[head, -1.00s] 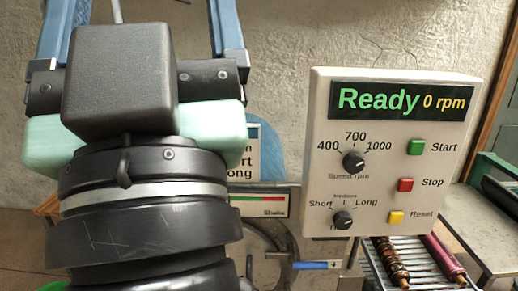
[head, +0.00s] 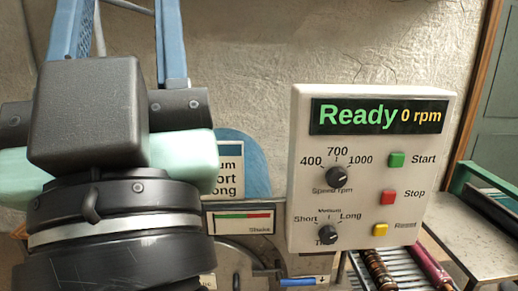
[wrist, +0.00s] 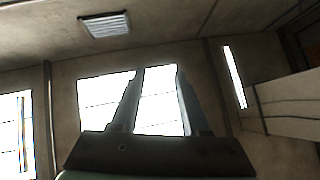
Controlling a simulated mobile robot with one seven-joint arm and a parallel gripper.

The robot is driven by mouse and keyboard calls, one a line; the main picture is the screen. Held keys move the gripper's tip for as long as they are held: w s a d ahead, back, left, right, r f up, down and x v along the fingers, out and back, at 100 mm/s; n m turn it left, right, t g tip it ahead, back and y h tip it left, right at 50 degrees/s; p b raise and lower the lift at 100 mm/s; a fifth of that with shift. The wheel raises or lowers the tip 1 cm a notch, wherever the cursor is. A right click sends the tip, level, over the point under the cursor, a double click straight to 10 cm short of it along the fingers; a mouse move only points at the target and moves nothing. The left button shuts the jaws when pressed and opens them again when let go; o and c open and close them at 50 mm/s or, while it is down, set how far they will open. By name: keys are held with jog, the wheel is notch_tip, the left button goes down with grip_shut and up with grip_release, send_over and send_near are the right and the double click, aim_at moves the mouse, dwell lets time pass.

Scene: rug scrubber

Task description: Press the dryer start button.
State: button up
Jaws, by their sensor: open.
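The green start button (head: 397,160), labelled Start, is on the right side of a white control panel (head: 305,240). The panel's display (head: 378,117) reads "Ready 0 rpm". The red Stop button (head: 388,197) and yellow Reset button (head: 380,230) sit below the green one. My gripper (head: 122,14) is at the left of the head view, apart from the panel, with its blue fingers pointing up and spread open. It is empty. In the wrist view my gripper (wrist: 155,92) shows against bright windows, and no button is in sight there.
The speed knob (head: 336,176) and time knob (head: 327,234) are on the panel, left of the buttons. A rack (head: 367,275) with rolled rugs lies below the panel. A small gauge sign (head: 241,218) stands between my arm and the panel. The wall behind is bare.

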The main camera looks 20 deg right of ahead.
grip_shut()
dwell(1.4)
